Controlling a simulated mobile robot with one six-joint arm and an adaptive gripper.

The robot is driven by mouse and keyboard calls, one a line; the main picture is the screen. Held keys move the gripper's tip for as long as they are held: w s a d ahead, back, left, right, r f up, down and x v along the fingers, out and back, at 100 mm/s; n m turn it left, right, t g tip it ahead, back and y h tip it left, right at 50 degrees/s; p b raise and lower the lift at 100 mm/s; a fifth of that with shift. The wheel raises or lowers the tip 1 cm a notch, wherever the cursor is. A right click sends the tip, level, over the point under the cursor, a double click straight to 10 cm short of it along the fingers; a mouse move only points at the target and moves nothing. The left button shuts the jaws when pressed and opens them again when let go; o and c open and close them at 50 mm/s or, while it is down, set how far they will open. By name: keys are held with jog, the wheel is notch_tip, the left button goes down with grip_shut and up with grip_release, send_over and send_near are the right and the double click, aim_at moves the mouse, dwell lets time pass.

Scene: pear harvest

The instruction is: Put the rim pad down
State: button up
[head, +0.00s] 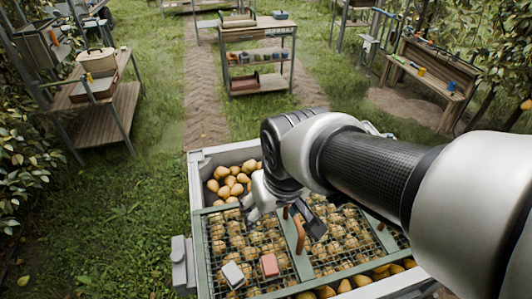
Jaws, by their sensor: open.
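A large grey bin (198,175) full of pears stands below my arm. A green-framed wire mesh lid (202,258) lies over much of it. My gripper (284,217) hangs over the mesh with its fingers spread apart, and I see nothing held between them. A small red block (269,265) and a pale grey block (233,274) rest on the mesh near its front left. A grey pad-like piece (180,264) sits at the bin's left outer side. I cannot tell which of these is the rim pad. My arm hides the bin's right back part.
Brown wooden bars (300,234) stand up from the lid close to my gripper. Loose pears (232,182) show at the bin's back left. A shelf cart (258,60), a left wooden stand (103,110) and a right bench (430,82) stand farther off. Grass left of the bin is clear.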

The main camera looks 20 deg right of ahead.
jog(key=s+d+r+m+t, duration=0.1)
jog(key=s+d+r, duration=0.1)
jog(key=s, duration=0.7)
jog(key=shift+r, duration=0.65)
dwell(0.5)
